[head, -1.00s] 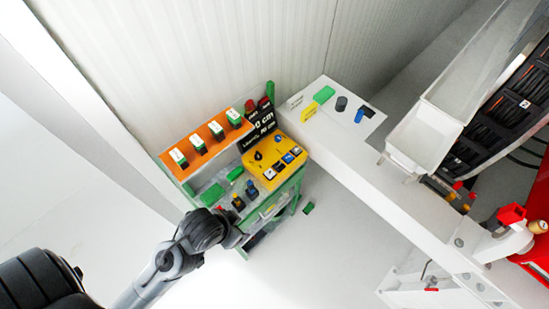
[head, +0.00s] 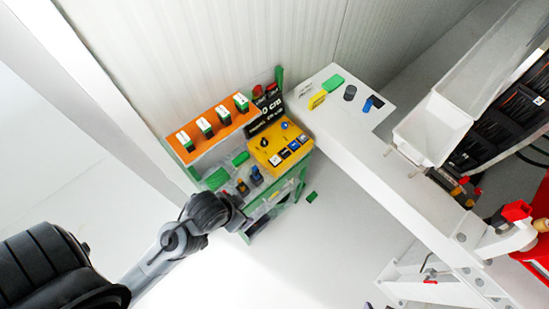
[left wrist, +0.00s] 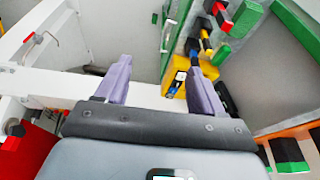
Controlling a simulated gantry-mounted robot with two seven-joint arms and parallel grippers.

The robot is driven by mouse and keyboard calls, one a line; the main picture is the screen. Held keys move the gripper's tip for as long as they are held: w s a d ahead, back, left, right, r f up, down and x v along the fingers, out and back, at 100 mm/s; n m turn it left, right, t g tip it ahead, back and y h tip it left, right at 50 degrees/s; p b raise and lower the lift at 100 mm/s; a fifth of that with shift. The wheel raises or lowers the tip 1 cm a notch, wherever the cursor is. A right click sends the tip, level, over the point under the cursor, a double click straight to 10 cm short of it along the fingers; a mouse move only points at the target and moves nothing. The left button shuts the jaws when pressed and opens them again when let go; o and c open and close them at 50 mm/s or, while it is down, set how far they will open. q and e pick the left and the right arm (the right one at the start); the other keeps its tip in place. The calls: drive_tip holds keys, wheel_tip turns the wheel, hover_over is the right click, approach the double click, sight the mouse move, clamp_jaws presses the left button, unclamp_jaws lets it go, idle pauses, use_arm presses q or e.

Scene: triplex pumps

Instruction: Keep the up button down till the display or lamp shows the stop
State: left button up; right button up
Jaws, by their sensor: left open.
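The yellow control box (head: 268,155) stands on the green-framed cart. It carries a black knob (head: 264,143), a blue round part (head: 284,126) and a row of small square buttons (head: 289,151); their markings are too small to tell which is the up button. Behind it, the black display (head: 266,121) shows white writing, seemingly "0 cm", with red lamp-like parts (head: 264,91) above. My left gripper (head: 241,203) is low and left of the box, apart from it. In the left wrist view its purple fingers (left wrist: 160,85) are wide apart and empty, with part of the yellow box (left wrist: 181,72) beyond.
An orange shelf (head: 212,135) with several green-and-black parts is left of the display. Small coloured parts (head: 249,181) sit on the cart near my gripper. A white counter (head: 335,115) and a white bin (head: 430,130) are to the right. White floor in front is mostly clear.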

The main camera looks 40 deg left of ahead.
use_arm(q)
clamp_jaws()
idle(0.3)
idle(1.4)
